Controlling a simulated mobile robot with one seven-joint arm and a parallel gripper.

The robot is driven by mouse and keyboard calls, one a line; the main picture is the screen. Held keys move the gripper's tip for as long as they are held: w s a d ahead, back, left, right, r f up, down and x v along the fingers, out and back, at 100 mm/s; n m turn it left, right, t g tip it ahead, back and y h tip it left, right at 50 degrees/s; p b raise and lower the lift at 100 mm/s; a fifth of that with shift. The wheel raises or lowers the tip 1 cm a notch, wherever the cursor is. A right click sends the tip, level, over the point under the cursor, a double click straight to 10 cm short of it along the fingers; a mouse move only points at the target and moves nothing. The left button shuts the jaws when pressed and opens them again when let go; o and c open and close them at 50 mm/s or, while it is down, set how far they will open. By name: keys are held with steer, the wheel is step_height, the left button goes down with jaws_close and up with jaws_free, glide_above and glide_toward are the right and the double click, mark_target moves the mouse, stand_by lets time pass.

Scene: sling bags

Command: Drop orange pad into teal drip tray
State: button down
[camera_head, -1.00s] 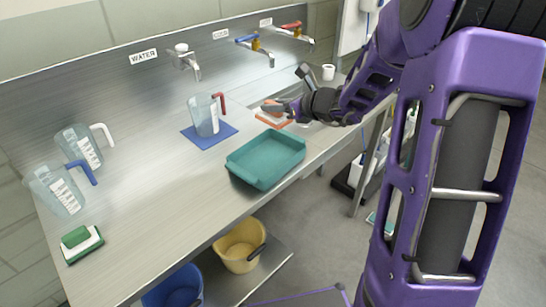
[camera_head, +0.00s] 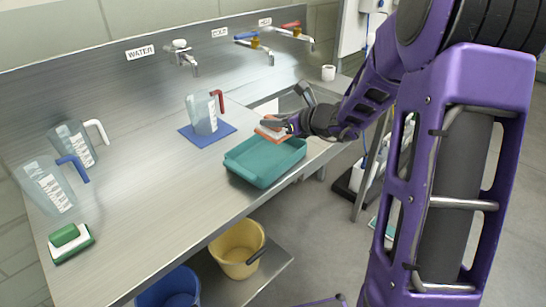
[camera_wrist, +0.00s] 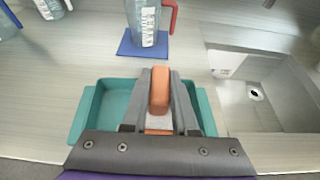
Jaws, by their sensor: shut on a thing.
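The orange pad (camera_head: 271,130) has an orange grip block on top and a pale layer beneath. My gripper (camera_head: 283,124) is shut on it, and in the wrist view the orange block (camera_wrist: 160,92) sits between the fingers. The teal drip tray (camera_head: 262,162) stands on the steel counter near its front edge. The pad is above the tray's back edge in the head view. In the wrist view the tray (camera_wrist: 82,118) shows on both sides of my gripper, which hides its middle. The visible part of the tray is empty.
A red-handled jug (camera_head: 204,115) stands on a blue mat (camera_head: 188,132) behind the tray. Two more jugs (camera_head: 75,145) and a green scrubber (camera_head: 70,242) are at the left. A sink basin (camera_wrist: 255,95) lies to the right. The counter left of the tray is clear.

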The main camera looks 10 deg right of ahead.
steer(key=c, duration=0.6)
jaws_free()
steer(key=p+v, duration=0.2)
steer(key=v, duration=1.5)
steer(key=shift+s+d, duration=0.15)
steer(key=shift+d, duration=0.05)
